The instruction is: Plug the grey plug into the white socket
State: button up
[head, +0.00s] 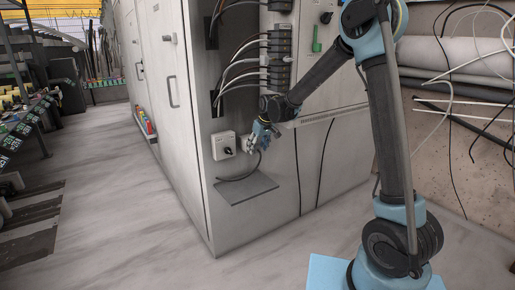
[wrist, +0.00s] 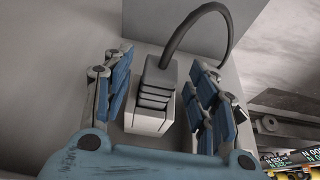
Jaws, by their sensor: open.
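The dark grey plug (wrist: 158,80), ribbed and with a thick cable looping from its end, sits between the fingers of my gripper (wrist: 163,78) in the wrist view. It meets the white socket (wrist: 148,122), with no clear gap showing; the contact faces are hidden, so the depth cannot be told. My gripper is open, with a finger on each side and space between fingers and plug. In the head view my gripper (head: 260,137) is at the cabinet's front face.
A grey slab (head: 246,189) is below. Cables and black connectors (head: 279,60) are above. The floor (head: 120,200) to the left is clear.

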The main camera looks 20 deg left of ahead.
jog(key=s+d, duration=0.5)
jog(key=d, duration=0.1)
jog(key=shift+s+d, duration=0.35)
dwell(0.6)
jog(key=shift+r, duration=0.1)
jog(key=v, duration=1.1)
jog(key=shift+r, duration=0.35)
jog(key=shift+d, duration=0.1)
